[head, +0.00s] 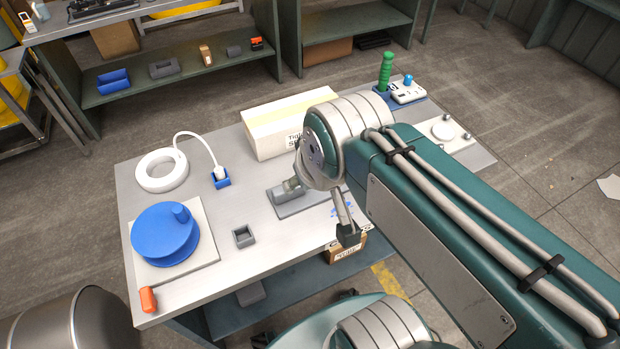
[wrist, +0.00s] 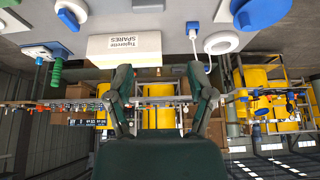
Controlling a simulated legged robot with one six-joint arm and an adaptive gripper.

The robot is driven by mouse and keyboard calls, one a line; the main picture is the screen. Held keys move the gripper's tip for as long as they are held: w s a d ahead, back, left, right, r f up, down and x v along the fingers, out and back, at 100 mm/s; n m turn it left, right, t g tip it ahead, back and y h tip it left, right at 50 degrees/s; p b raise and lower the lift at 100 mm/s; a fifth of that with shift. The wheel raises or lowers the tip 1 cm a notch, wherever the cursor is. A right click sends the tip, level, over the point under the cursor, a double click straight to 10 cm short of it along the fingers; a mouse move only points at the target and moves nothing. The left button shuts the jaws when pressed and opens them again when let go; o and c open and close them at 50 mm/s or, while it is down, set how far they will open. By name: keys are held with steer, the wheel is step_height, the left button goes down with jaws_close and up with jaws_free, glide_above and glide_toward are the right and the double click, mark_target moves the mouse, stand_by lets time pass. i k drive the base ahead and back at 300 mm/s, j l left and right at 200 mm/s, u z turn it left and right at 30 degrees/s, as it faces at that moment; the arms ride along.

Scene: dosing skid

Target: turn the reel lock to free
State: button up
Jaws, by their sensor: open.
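The blue reel (head: 160,238) lies flat on a pale square plate at the left of the bench, with a blue knob on its top. An orange grip (head: 148,300) shows at the near left corner, beside the plate; it looks like the reel lock's handle, but its setting is unclear. Part of a blue disc, likely the reel, is cut off at the top of the wrist view (wrist: 247,14). My gripper (wrist: 162,78) is open and empty, fingers wide apart. In the head view it hangs over the bench middle, right of the reel and apart from it, partly hidden by my wrist.
A white ring (head: 161,170) lies behind the reel, near a white hose in a blue holder (head: 221,178). A spares box (head: 282,122) stands at the back middle. A small grey socket (head: 244,236) sits right of the reel. A green handle (head: 385,72) stands upright far right.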

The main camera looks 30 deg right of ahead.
mark_target(149, 304)
steer(key=j+u, duration=0.25)
steer(key=j, duration=0.15)
steer(key=j+u, duration=0.25)
steer(key=j, duration=0.15)
steer(key=k+l+u, duration=0.5)
steer(key=l, duration=0.25)
steer(key=i, duration=0.1)
